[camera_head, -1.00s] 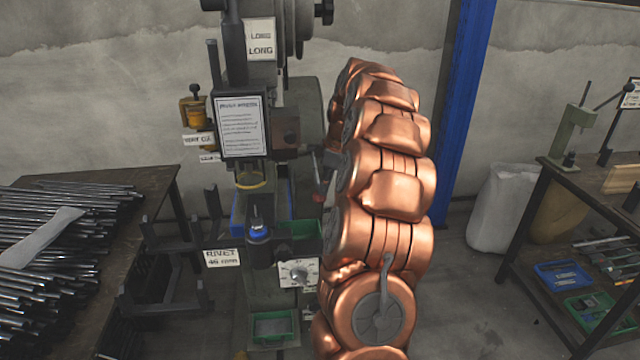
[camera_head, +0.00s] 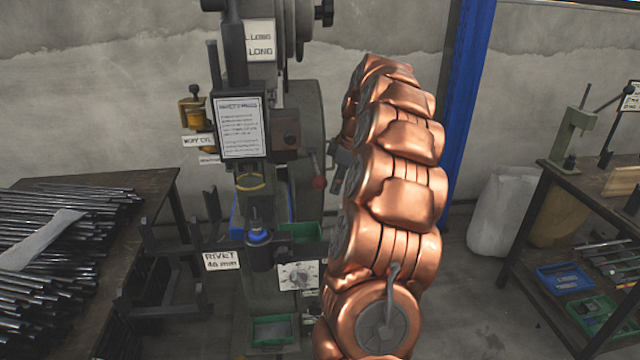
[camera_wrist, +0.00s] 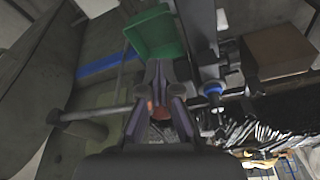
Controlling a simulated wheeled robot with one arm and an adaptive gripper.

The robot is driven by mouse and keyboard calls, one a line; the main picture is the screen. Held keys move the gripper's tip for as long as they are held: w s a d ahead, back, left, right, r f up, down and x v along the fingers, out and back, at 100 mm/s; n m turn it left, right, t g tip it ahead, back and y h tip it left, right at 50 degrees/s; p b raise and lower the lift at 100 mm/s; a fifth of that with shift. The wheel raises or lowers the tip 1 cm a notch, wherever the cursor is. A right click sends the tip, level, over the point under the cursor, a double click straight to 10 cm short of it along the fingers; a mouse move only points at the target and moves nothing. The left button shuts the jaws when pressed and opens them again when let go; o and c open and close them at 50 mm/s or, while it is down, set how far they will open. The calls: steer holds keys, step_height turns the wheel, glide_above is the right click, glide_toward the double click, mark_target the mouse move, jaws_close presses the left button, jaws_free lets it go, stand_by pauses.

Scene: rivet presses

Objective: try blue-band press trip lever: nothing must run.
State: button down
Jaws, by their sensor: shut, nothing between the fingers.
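The press (camera_head: 300,120) stands left of my arm, with a blue band (camera_head: 258,237) around its lower tool; the band also shows in the wrist view (camera_wrist: 212,89). Its trip lever ends in a red ball knob (camera_head: 319,182) at the press's right side. My gripper (camera_head: 337,172) is just right of the knob, partly hidden by my copper arm. In the wrist view my fingers (camera_wrist: 163,80) are shut and empty. A red patch (camera_wrist: 160,113), likely the knob, shows in the gap between the finger links; contact cannot be told.
A green bin (camera_head: 300,231) sits on the press beside the band; it also shows in the wrist view (camera_wrist: 155,35). A table with steel rods (camera_head: 60,230) stands left. A blue post (camera_head: 466,110) and another bench (camera_head: 560,180) are right.

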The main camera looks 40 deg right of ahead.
steer(key=v, duration=0.7)
stand_by(0.8)
